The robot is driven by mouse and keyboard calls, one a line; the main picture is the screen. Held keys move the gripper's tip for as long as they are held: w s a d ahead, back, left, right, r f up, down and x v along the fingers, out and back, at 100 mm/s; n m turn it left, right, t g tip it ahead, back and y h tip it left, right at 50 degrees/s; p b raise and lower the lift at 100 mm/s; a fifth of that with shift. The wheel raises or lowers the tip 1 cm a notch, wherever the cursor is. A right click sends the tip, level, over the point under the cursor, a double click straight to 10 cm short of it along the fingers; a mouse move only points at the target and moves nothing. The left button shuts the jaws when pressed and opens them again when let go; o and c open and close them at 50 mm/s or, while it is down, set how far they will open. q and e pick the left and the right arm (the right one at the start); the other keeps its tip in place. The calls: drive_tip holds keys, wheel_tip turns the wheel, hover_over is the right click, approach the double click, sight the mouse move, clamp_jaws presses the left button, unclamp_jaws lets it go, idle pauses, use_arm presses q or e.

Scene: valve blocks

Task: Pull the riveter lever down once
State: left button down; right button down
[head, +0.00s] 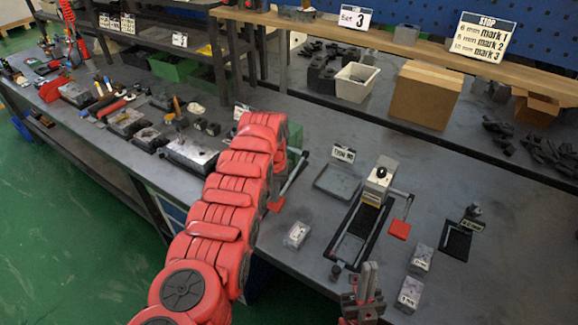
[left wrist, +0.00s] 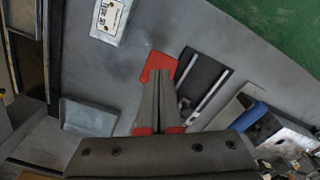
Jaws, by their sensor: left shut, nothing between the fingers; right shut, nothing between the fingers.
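My left gripper (left wrist: 159,78) is shut and empty. In the left wrist view its tips overlap a red lever pad (left wrist: 157,64); I cannot tell whether they touch. A dark base with a metal rail (left wrist: 212,92) lies beside the pad. In the head view my arm hides this gripper and much of that device; its lever bar (head: 294,174) and red pad (head: 276,204) show at the arm's right edge. A second device (head: 378,182) further right has its own red-ended lever (head: 399,229). I cannot read which is the riveter. My right gripper (head: 366,278) is shut, low in the head view.
A labelled metal block (head: 297,235) lies near the bench's front edge. A shallow tray (head: 322,187) sits between the two devices. Two more blocks (head: 421,258) (head: 409,292) lie at the right. A cardboard box (head: 425,95) stands behind.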

use_arm(q)
drive_tip(key=shift+r+p, duration=2.95)
drive_tip(key=shift+p, duration=0.15)
wheel_tip(320, 180, up, 11)
drive_tip(key=p, duration=0.3)
drive_tip(key=shift+f, duration=0.1)
